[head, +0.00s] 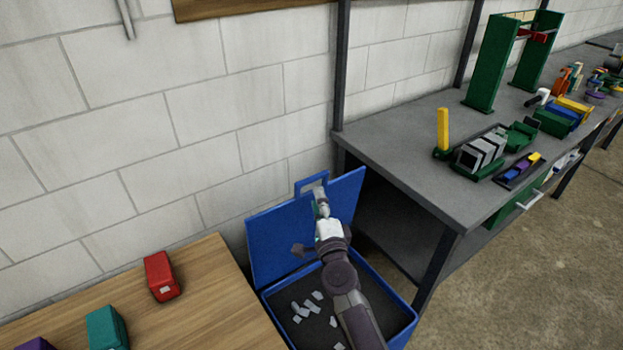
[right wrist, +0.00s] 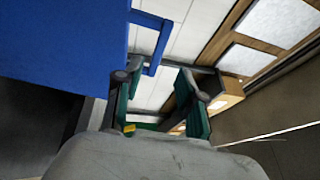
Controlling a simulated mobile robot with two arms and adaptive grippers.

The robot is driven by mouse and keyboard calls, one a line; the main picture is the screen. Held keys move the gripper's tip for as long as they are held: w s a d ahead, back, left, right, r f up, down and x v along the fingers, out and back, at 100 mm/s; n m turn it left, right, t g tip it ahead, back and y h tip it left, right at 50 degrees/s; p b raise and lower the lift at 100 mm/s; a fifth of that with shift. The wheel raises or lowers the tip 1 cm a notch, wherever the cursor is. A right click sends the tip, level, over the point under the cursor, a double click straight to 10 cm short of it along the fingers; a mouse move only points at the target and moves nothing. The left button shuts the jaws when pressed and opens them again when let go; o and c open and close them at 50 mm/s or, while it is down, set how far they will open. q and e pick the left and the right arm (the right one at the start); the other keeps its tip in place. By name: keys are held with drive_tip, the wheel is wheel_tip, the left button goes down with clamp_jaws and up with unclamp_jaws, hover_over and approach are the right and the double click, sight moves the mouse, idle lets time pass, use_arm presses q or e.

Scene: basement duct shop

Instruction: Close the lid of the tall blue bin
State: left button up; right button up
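The tall blue bin (head: 396,291) stands on the floor between the wooden table and the grey workbench. Its blue lid (head: 272,243) is open and upright at the wall side, with a loop handle (head: 300,186) on its top edge. My right gripper (head: 321,196) is in front of the lid, close to the handle; its arm reaches over the open bin. In the right wrist view the gripper's green fingers (right wrist: 157,95) are apart with nothing between them. The lid (right wrist: 65,40) and handle (right wrist: 155,55) show beyond the left finger. I cannot tell whether they touch. My left gripper is out of view.
Grey scraps (head: 308,306) lie inside the bin. The wooden table (head: 205,300) at left holds a red block (head: 160,276) and a teal block (head: 106,328). The grey workbench (head: 400,140) at right carries tools and parts. A block wall stands behind.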

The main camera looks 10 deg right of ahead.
sight(313, 181)
drive_tip(key=w, duration=0.2)
drive_tip(key=w+b, duration=0.1)
drive_tip(key=w, duration=0.2)
drive_tip(key=w+b, duration=0.1)
drive_tip(key=w, duration=0.1)
drive_tip(key=shift+w+r, duration=0.25)
drive_tip(key=shift+w, duration=0.45)
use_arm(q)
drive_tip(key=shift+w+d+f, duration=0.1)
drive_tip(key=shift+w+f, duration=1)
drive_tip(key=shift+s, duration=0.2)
use_arm(e)
drive_tip(key=shift+r, duration=0.1)
drive_tip(key=shift+c, duration=0.2)
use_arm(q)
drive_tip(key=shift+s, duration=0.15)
use_arm(e)
clamp_jaws()
